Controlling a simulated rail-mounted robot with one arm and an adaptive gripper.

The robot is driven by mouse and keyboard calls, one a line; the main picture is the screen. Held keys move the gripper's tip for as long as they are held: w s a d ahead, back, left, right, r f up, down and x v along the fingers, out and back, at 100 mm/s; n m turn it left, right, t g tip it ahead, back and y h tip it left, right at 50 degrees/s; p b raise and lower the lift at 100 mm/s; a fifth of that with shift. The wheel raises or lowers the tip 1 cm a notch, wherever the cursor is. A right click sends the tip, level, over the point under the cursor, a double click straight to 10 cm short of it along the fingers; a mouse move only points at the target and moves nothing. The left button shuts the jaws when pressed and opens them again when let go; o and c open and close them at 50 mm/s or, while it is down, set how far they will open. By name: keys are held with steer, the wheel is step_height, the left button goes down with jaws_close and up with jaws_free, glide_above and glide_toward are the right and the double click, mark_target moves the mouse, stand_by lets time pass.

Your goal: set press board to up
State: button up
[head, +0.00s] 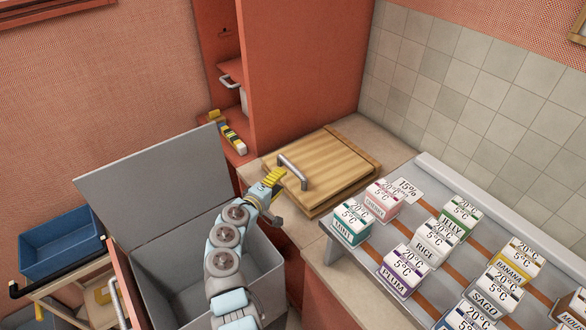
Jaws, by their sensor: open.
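The press board, a light wooden slatted board (330,163) with a metal bar handle (291,172), lies flat on the counter in the corner. My gripper (272,181), with yellow fingers, is just left of the handle, at the board's left edge. Its fingers are open and I see nothing held in them. Whether the fingers touch the handle or the board cannot be told from this view. My arm comes up from the bottom over the grey open bin.
A grey bin (190,285) with its lid raised (150,185) stands below my arm. A red cabinet (300,70) rises behind the board. A blue crate (60,244) sits at the far left.

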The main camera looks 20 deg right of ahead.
mark_target(291, 169)
steer(key=x, duration=0.2)
steer(key=shift+w+d, duration=0.15)
steer(key=shift+w, duration=0.1)
steer(key=shift+b+x, duration=1.65)
steer(key=shift+x, duration=1.45)
jaws_close()
